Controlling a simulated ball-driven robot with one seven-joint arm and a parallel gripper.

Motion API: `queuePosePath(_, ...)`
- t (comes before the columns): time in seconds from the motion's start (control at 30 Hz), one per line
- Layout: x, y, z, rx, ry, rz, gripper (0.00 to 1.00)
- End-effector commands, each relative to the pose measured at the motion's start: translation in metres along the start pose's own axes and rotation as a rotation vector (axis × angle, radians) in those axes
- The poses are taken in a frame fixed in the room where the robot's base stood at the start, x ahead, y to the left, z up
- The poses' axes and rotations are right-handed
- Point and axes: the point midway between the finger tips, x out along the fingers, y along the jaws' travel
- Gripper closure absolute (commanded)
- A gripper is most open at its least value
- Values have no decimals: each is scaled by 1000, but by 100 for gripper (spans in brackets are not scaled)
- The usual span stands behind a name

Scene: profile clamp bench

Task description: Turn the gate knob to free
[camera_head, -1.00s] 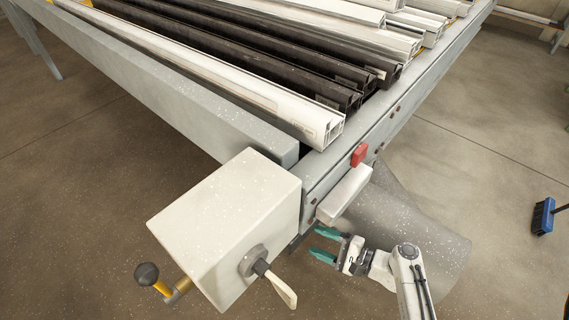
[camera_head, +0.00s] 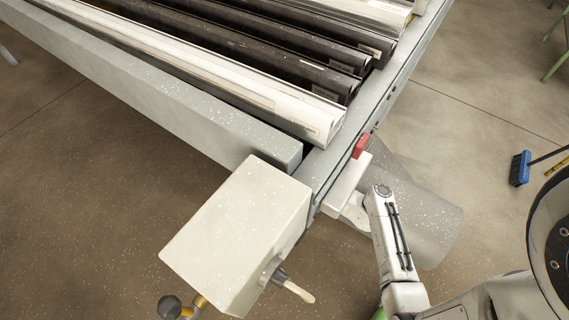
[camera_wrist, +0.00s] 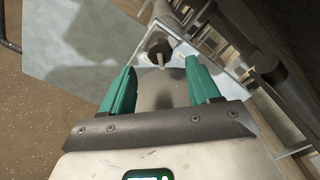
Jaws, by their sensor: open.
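A knob with a dark hub and a cream lever (camera_head: 285,281) sits on the right-hand face of the pale box at the bench corner. In the wrist view, a dark round part with a short pale stub (camera_wrist: 161,48) lies just beyond the fingertips; it looks like this knob. My gripper (camera_wrist: 160,66) is open, with its two teal fingers apart and nothing between them. The part appears ahead of the gap, apart from the fingers. In the head view the gripper is hidden behind the white block and my arm.
The pale box (camera_head: 235,230) carries a ball-ended crank (camera_head: 171,306) at its lower left. A white block (camera_head: 346,185) and a red piece (camera_head: 361,146) sit on the bench rail. White and dark profiles (camera_head: 270,90) lie on the bench.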

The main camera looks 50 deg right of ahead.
Motion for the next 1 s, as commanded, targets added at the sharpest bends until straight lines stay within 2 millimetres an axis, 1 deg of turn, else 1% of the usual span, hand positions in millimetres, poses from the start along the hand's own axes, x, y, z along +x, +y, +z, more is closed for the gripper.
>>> queuePosePath(0.03, 11, -1, 1, -1, -2, 1, 39)
queuePosePath(0.2, 40, -1, 1, 0, -1, 1, 39)
queuePosePath(0.4, 61, 0, 0, -1, -1, 1, 39)
queuePosePath(0.53, 66, 0, 0, -1, 1, 1, 39)
queuePosePath(0.8, 66, 0, 0, 0, 1, 1, 40)
queuePosePath(1.0, 66, 0, 0, 0, 1, 1, 59)
